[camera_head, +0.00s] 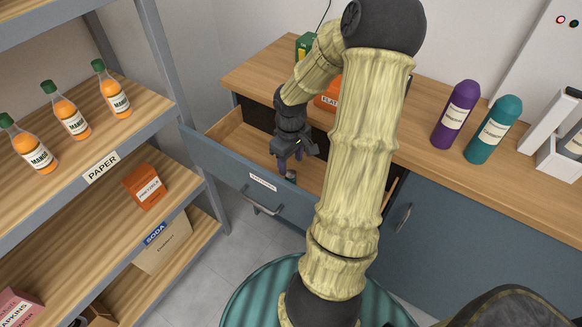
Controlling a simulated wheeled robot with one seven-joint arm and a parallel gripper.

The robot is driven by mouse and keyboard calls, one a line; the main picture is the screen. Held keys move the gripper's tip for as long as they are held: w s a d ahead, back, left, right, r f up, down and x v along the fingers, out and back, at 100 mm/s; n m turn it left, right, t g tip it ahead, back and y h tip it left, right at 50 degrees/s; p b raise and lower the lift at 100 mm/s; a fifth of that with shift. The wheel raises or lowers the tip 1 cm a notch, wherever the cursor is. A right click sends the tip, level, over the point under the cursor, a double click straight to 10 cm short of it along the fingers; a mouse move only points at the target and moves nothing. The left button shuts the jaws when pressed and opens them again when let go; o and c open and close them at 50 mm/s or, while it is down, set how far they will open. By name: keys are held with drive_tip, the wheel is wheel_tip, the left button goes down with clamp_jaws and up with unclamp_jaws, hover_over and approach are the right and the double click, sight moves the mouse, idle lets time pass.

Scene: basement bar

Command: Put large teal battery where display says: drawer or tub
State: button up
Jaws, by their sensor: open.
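The drawer (228,168) under the counter is pulled open, with a small white label on its blue front; I cannot read the label surely. My gripper (290,166) points down inside the open drawer, its dark fingers apart. A small dark cylinder with a pale end (291,176) stands in the drawer just below and beside the fingertips. It may be the battery; its teal colour does not show clearly, and I cannot tell whether the fingers touch it. A teal ribbed round tub (262,292) stands on the floor at the bottom, partly hidden by my arm. No readable display shows.
A purple bottle (456,115) and a teal bottle (493,130) stand on the wooden counter (420,100). An orange item (327,101) and a green box (305,45) are behind my arm. A shelf rack (160,75) with several bottles and boxes stands left, close to the drawer.

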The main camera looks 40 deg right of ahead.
sight(291, 173)
drive_tip(key=shift+r+p, duration=0.35)
drive_tip(key=shift+r, duration=1.6)
